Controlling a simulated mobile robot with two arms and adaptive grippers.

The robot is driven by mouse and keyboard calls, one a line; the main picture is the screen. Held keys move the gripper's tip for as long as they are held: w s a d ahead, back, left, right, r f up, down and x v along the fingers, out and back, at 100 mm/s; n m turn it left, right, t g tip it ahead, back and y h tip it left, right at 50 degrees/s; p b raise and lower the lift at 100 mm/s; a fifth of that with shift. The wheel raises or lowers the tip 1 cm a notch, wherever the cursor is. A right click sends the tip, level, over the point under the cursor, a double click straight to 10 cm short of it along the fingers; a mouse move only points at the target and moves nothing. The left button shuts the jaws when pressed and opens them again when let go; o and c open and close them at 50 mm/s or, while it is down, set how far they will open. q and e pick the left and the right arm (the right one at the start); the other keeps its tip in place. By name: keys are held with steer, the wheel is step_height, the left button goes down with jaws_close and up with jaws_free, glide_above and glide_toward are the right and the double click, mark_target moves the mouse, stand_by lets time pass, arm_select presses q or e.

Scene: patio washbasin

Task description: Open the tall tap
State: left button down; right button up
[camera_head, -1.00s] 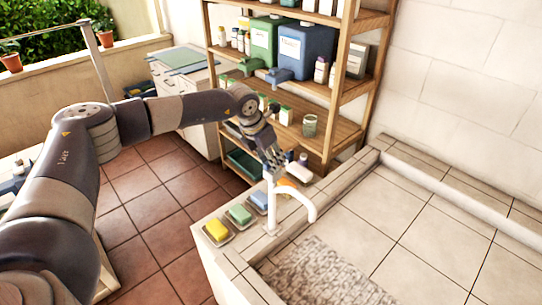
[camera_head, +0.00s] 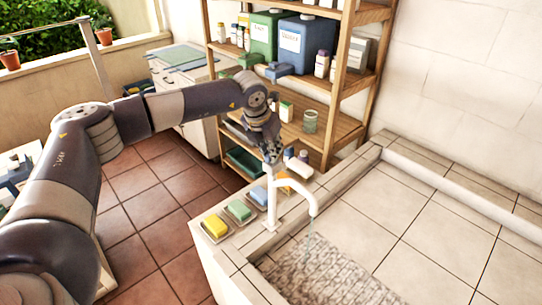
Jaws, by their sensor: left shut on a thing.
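The tall white tap (camera_head: 272,208) stands upright on the tiled rim of the basin. Its curved spout (camera_head: 302,188) reaches out to the right over the basin. A faint pale streak, like running water, hangs below the spout's end (camera_head: 309,232). My left gripper (camera_head: 272,160) points down at the top of the tap and is shut on the tap's handle there. The fingers hide most of the handle. My right gripper is not in view.
Yellow (camera_head: 215,227), green (camera_head: 239,211) and blue (camera_head: 259,196) soaps or sponges sit in dishes left of the tap. A wooden shelf (camera_head: 340,125) with jugs rises behind. The tiled basin (camera_head: 390,225) is open at the right.

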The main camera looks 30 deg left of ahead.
arm_select(q)
steer(key=n+y+b, duration=0.1)
steer(key=n+b, duration=0.1)
steer(key=b, duration=0.1)
steer(key=n+y+b, duration=0.1)
steer(key=n+b, duration=0.4)
steer(key=b, duration=0.1)
steer(key=shift+w+d+f+y, duration=0.15)
steer(key=shift+d+y, duration=0.1)
steer(key=shift+y, duration=0.15)
steer(key=shift+n+g+b, duration=0.35)
steer(key=shift+n+g, duration=0.05)
steer(key=shift+n, duration=0.3)
steer(key=n+y+b, duration=0.1)
steer(key=n, duration=0.2)
steer(key=shift+g+b, duration=0.4)
steer(key=shift+w+r+n+g+y+b, duration=0.1)
steer(key=shift+r+n+g+y+b, duration=0.15)
steer(key=shift+n, duration=0.6)
steer(key=shift+n+g+y+b, duration=0.15)
steer(key=shift+n+g, duration=0.2)
steer(key=shift+n, duration=0.5)
steer(key=c, duration=1.6)
jaws_free()
